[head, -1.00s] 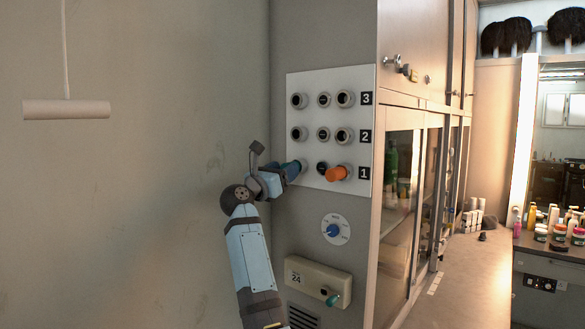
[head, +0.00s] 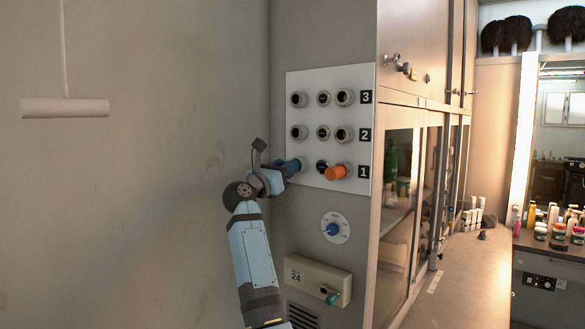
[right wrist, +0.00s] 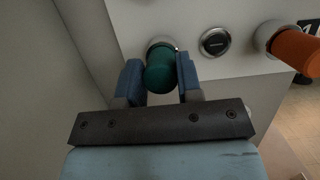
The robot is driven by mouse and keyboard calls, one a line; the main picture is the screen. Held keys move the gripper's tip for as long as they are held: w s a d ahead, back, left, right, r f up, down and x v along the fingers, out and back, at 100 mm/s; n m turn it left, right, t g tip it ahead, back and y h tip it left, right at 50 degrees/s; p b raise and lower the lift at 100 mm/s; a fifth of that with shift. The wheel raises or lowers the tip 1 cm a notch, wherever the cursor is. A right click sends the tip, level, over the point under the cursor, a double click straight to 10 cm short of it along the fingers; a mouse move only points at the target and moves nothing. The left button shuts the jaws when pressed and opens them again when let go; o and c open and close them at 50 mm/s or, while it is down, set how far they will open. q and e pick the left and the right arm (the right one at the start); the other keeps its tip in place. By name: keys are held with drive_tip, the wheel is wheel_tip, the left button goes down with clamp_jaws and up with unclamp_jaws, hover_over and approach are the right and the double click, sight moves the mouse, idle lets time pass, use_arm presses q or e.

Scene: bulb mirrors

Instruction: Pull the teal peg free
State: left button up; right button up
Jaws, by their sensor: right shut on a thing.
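The teal peg (right wrist: 160,70) sticks out of the left socket of row 1 on the white panel (head: 312,117). In the right wrist view its far end is at the socket ring; how deep it sits cannot be told. My right gripper (head: 292,168) is shut on the peg, one blue finger on each side of it. In the head view the gripper hides most of the peg. My left gripper is not in view.
An orange peg (head: 337,173) sticks out at the right of row 1, close to my gripper. Below are a round dial (head: 335,229) and a box marked 24 (head: 312,279) with a teal-tipped knob (head: 332,297). A pale bar (head: 65,108) hangs at the left.

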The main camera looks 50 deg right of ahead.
drive_tip(key=shift+a, duration=0.3)
drive_tip(key=a+b, duration=0.2)
drive_tip(key=a, duration=0.8)
drive_tip(key=shift+s+b, duration=0.4)
drive_tip(key=shift+s, duration=0.05)
idle(0.3)
drive_tip(key=shift+d, duration=0.1)
